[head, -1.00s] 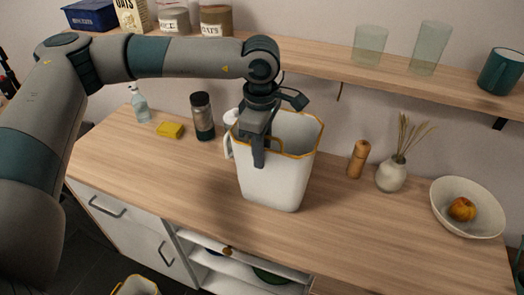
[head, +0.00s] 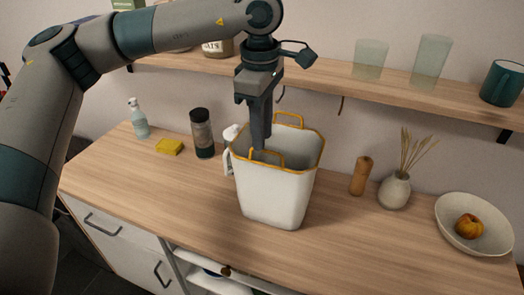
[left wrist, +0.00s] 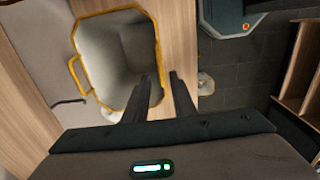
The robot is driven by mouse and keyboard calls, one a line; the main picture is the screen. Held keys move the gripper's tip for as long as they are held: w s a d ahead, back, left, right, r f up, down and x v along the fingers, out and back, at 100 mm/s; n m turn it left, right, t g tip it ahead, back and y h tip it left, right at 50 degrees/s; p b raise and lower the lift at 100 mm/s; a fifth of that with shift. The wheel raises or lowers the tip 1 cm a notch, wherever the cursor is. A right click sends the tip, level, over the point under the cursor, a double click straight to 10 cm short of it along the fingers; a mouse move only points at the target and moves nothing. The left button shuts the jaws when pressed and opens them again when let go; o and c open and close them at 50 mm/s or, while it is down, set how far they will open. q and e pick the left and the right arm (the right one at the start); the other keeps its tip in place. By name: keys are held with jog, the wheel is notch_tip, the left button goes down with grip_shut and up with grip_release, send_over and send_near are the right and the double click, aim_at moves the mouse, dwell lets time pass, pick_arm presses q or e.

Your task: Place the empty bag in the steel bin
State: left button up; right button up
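The white bag (head: 277,195) with a yellow rim and yellow loop handles stands upright on the wooden counter. In the left wrist view the bag (left wrist: 97,55) shows its open mouth, and the inside that I can see is empty. My left gripper (head: 259,146) points down at the bag's mouth, by the near handle. In the left wrist view its two fingers (left wrist: 159,76) are apart, on either side of the bag's right rim. I cannot tell whether they touch it. I cannot make out a steel bin. My right gripper is not in view.
A white bottle (head: 229,160) stands close behind the bag's left side. A dark jar (head: 202,134), yellow sponge (head: 169,146) and spray bottle (head: 138,119) are farther left. A wooden mill (head: 361,176), vase (head: 394,191) and bowl (head: 449,229) stand right. A shelf (head: 330,80) hangs above.

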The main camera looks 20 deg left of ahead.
pick_arm(q)
jog(key=shift+r, duration=0.85)
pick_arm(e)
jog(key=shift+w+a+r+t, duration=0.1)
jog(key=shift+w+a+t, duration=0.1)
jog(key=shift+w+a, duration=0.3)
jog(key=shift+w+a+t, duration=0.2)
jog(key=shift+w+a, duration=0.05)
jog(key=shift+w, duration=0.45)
pick_arm(q)
jog(key=shift+s, duration=0.1)
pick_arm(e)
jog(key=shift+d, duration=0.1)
